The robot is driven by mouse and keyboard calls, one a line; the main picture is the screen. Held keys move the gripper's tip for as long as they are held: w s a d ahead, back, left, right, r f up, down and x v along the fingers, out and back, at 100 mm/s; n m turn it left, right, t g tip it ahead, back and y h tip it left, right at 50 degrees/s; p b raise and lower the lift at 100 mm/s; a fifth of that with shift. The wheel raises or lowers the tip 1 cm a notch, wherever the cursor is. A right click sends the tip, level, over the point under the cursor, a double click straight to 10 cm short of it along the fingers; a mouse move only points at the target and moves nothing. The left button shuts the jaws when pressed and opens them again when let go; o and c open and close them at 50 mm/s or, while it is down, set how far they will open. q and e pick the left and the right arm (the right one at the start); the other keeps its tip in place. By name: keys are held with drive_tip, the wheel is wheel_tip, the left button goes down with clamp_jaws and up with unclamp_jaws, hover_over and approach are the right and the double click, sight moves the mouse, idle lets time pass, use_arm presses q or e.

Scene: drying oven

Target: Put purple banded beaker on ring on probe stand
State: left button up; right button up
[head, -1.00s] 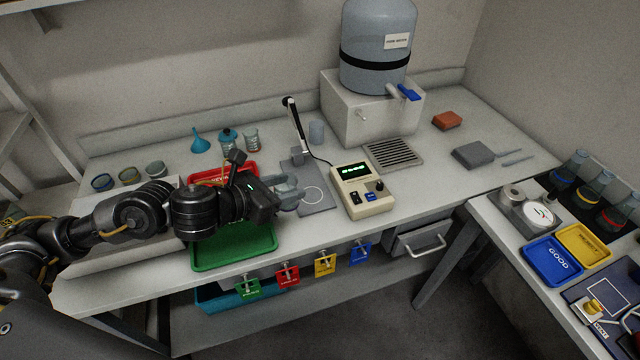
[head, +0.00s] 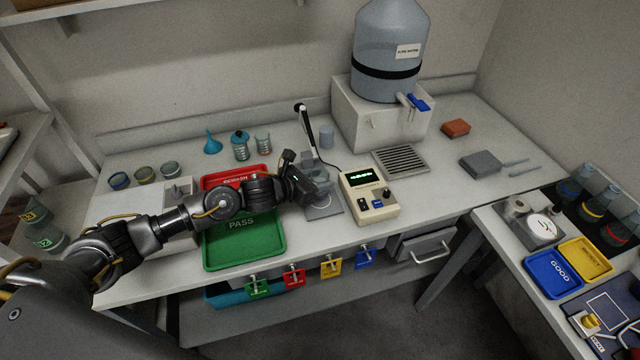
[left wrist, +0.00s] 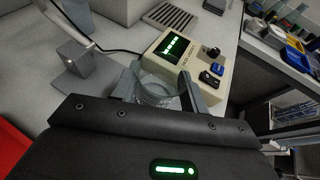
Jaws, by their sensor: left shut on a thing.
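My left gripper (head: 318,186) is shut on a clear glass beaker, its fingers on either side of the glass. The beaker (left wrist: 157,92) shows between the fingers in the left wrist view; I cannot make out a purple band. The probe stand's grey base plate (head: 331,211) lies left of the meter, with the black and white probe (head: 305,122) leaning above its back. The gripper and beaker are over the plate's front part and mostly cover the white ring. I cannot tell whether the beaker touches the plate. My right gripper is not in view.
The cream meter (head: 369,197) stands just right of the plate. A green PASS tray (head: 243,246) and red tray (head: 236,178) lie to the left. A grey-blue cup (head: 326,137) stands behind, near the water dispenser (head: 376,115). Bench front right of the meter is clear.

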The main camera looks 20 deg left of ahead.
use_arm(q)
drive_tip(key=shift+w+f, duration=0.5)
drive_tip(key=shift+f, duration=0.1)
wheel_tip(320, 180, down, 2)
drive_tip(key=shift+f+p, duration=0.1)
drive_tip(key=shift+p, duration=0.85)
drive_tip(key=shift+d+f, duration=0.1)
drive_tip(key=shift+f, duration=0.25)
drive_tip(key=shift+f, duration=0.1)
drive_tip(key=o, duration=0.6)
drive_tip(key=shift+f, duration=0.1)
drive_tip(key=o, duration=0.4)
drive_tip(key=shift+o, duration=0.2)
